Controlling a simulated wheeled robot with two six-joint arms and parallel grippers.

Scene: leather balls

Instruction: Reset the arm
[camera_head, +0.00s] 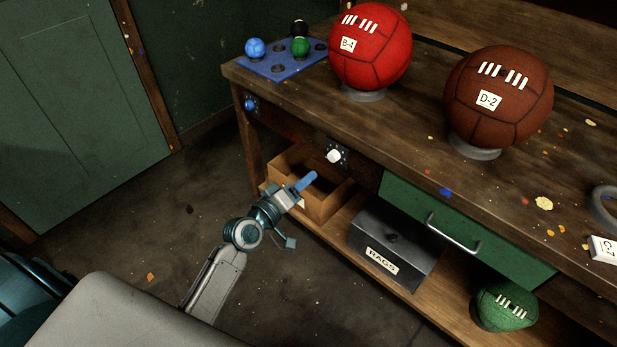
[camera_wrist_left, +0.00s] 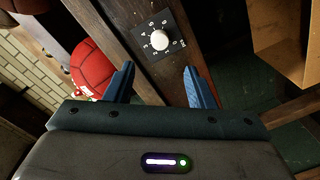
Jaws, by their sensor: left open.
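My left gripper (camera_head: 297,212) is in front of the workbench, by the lower shelf and below the bench top's front edge. In the left wrist view its two blue fingers (camera_wrist_left: 157,88) are apart with nothing between them. A white dial (camera_head: 334,156) on a dark plate is on the bench's front. In the left wrist view the dial (camera_wrist_left: 159,40) shows beyond and between the fingertips, with a gap to them. My right gripper does not show in either view.
On the workbench (camera_head: 420,115) stand a red ball (camera_head: 375,60) marked B-4, a brown ball (camera_head: 520,75) marked D-2 and a blue tray (camera_head: 285,66) with small balls. Below are a wooden box (camera_head: 322,205), a RAGS box (camera_head: 385,235), a green drawer (camera_head: 500,245) and a green ball (camera_head: 500,308). Floor (camera_head: 130,235) at left is mostly clear.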

